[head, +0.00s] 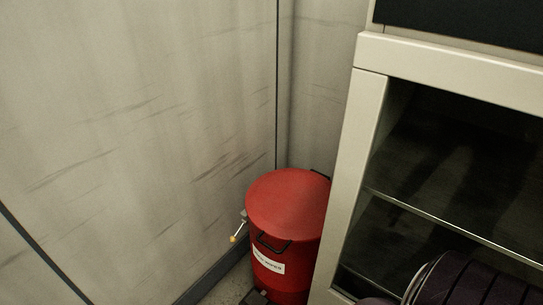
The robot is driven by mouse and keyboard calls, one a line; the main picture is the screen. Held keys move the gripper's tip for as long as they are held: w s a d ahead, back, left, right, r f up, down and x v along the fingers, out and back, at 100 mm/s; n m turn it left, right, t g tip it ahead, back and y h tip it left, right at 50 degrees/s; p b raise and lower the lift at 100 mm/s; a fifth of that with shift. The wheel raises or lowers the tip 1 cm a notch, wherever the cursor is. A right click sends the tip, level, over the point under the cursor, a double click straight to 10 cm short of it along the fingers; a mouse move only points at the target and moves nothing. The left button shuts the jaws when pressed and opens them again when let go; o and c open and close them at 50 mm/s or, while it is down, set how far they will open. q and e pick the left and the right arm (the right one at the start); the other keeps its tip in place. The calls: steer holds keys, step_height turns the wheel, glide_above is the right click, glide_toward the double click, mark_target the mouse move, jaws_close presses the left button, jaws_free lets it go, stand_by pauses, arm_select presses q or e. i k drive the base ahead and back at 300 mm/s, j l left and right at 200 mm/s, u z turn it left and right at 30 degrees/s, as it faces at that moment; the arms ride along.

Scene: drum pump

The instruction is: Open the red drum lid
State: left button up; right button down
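A red drum (283,283) stands on the floor in the corner, in the lower middle of the head view. Its round red lid (289,200) lies flat on top and looks closed. A dark handle (272,244) is on the drum's front side, and a white label sits below it. A small lever with a yellow tip (235,237) sticks out at the drum's left side. Neither of my grippers shows in this view. The drum's lower part is cut off by the frame's bottom edge.
A pale cabinet (350,150) with dark glass and a shelf stands close on the drum's right. Streaked grey wall panels (140,130) rise behind and to the left. A dark ribbed rounded object (470,282) fills the bottom right. A little floor shows left of the drum.

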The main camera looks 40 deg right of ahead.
mark_target(290, 205)
steer(key=z, duration=1.1)
